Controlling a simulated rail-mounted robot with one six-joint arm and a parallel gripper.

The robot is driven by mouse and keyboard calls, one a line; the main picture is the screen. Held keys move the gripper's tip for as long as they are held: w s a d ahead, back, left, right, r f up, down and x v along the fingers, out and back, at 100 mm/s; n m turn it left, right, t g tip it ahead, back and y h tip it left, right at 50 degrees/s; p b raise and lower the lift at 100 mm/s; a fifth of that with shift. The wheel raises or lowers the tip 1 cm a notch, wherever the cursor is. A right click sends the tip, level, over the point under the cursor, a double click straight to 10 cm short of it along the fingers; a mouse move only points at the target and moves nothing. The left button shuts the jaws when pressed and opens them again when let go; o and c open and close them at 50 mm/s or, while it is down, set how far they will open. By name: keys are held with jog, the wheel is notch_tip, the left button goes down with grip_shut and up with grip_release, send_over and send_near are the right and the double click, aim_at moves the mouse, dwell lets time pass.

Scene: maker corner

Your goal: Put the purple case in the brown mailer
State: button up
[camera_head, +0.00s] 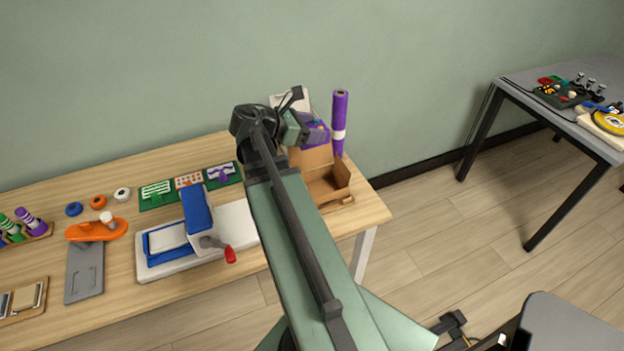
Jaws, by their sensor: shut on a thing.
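The purple case (316,137) is up at the back right of the table, above the raised lid of the brown mailer (334,196). My gripper (307,129) is at the case and shut on it; my wrist and arm hide the fingers and part of the case. The mailer is an open cardboard box with its lid standing up at the back. The visible part of its inside looks empty. My arm covers its left side.
A tall purple roll (340,110) with a white band stands just behind the mailer, close to the case. A white object (305,101) shows behind my wrist. A blue and white press with a red-knobbed lever (197,222) is left of my arm. The table's right edge is near the mailer.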

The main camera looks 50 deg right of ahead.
notch_tip(320, 180, down, 12)
jog(key=b, duration=0.9)
jog(key=shift+f+b, duration=0.2)
jog(key=shift+b, duration=0.15)
jog(key=o, duration=1)
jog(key=shift+c, duration=0.2)
jog(key=shift+r, duration=0.1)
jog(key=r+p+v, duration=0.1)
jog(key=p+v, duration=0.5)
jog(key=v, duration=0.6)
